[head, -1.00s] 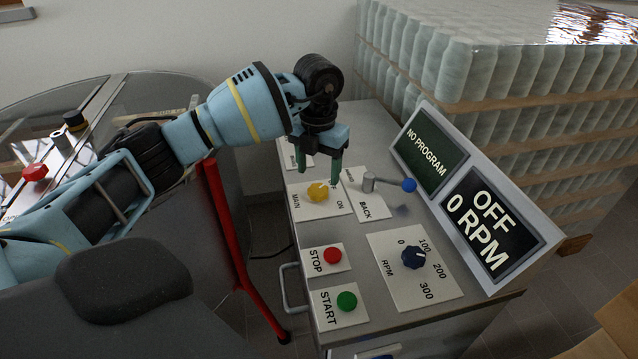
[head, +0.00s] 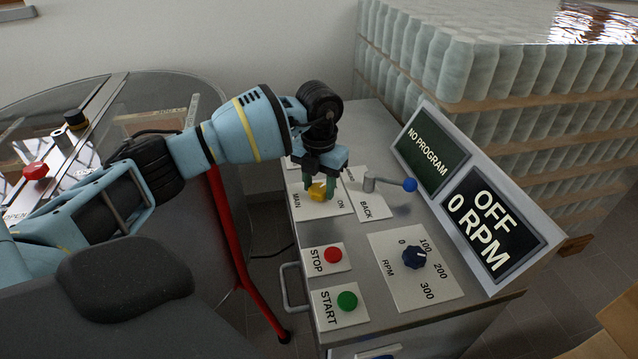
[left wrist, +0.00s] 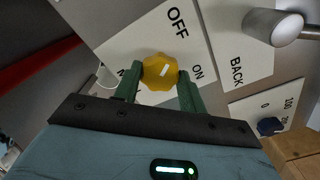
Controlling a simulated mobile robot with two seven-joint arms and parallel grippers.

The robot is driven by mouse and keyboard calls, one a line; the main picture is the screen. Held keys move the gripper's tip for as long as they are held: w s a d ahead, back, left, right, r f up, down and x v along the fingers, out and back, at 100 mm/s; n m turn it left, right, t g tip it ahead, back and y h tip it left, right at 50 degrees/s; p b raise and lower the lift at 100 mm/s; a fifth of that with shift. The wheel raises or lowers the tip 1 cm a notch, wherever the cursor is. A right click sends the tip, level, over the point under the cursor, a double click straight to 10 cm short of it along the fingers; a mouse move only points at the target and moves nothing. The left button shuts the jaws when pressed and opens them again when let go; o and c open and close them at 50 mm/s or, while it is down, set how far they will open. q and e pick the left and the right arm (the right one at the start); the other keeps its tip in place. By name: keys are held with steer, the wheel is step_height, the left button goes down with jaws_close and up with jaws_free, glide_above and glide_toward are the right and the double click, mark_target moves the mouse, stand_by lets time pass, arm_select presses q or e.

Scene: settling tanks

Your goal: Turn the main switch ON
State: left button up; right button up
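The main switch is a yellow knob (head: 318,191) on a white plate (head: 329,209) marked MAIN, OFF and ON. It also shows in the left wrist view (left wrist: 160,71), where its white mark points up and right, between the words OFF and ON. My left gripper (head: 319,187) is down at the knob. In the left wrist view its green fingers (left wrist: 158,82) stand on either side of the knob, apart from each other; whether both press on it is hard to tell. My right gripper is not in view.
A lever with a blue ball (head: 409,185) stands right of the switch, by the BACK plate. A red STOP button (head: 332,255), a green START button (head: 347,300) and an RPM dial (head: 414,257) lie nearer. The display (head: 486,226) reads OFF, 0 RPM.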

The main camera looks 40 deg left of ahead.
arm_select(q)
steer(key=shift+c, duration=0.8)
steer(key=shift+m, duration=0.3)
steer(key=shift+r+m, duration=0.1)
steer(key=shift+m, duration=0.9)
steer(key=m+p, duration=0.1)
steer(key=m, duration=0.2)
steer(key=shift+m, duration=0.3)
steer(key=m, duration=0.3)
steer(key=shift+m, duration=2.5)
steer(key=o, duration=1)
